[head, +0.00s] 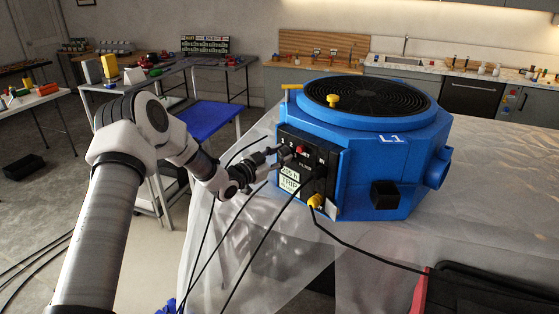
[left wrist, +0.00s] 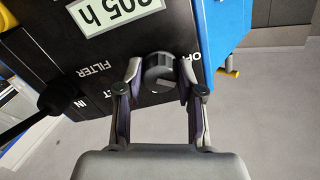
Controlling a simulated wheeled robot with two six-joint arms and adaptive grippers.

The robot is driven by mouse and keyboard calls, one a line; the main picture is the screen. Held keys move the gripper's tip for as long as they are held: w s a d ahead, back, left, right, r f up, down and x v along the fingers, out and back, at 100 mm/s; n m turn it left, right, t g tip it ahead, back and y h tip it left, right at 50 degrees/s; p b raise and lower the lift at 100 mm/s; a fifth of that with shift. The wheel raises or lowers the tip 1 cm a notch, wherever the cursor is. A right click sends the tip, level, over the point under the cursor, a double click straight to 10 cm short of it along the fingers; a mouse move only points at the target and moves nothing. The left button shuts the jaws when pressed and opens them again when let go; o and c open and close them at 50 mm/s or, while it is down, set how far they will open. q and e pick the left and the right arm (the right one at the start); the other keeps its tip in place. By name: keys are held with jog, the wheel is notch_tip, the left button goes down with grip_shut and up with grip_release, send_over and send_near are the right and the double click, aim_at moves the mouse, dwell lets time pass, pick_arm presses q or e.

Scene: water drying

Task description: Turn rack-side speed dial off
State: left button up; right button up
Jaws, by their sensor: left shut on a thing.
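A blue machine (head: 395,155) marked L1, with a round black grille on top, stands on the sheeted table. Its black control panel (head: 334,172) faces my left arm and carries a red part, cables and a display reading in hours. In the left wrist view the panel (left wrist: 110,55) appears upside down, with a black round dial (left wrist: 157,78) near an "OF" marking that is partly covered. My left gripper (head: 277,154) is at the panel. In the wrist view its two fingers (left wrist: 161,72) are shut on the dial, one on each side. The dial's pointer is unclear.
Black cables (head: 262,238) hang from the panel close under my left gripper. A yellow plug (head: 315,201) sits at the panel's lower corner. A red and black object (head: 470,292) is at bottom right. The sheeted table (head: 480,215) is clear right of the machine.

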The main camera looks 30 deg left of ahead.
pick_arm(q)
jog(key=n+b, duration=0.1)
jog(key=n, duration=0.2)
jog(key=shift+n+b, duration=0.3)
jog(key=shift+b, duration=0.05)
jog(key=shift+n+b, duration=0.6)
jog(key=shift+n, duration=1.2)
jog(key=shift+r, duration=0.1)
jog(key=o, duration=1.2)
jog(key=shift+c, duration=0.2)
jog(key=s+a, duration=0.2)
jog(key=s, duration=0.9)
jog(key=shift+s, duration=0.35)
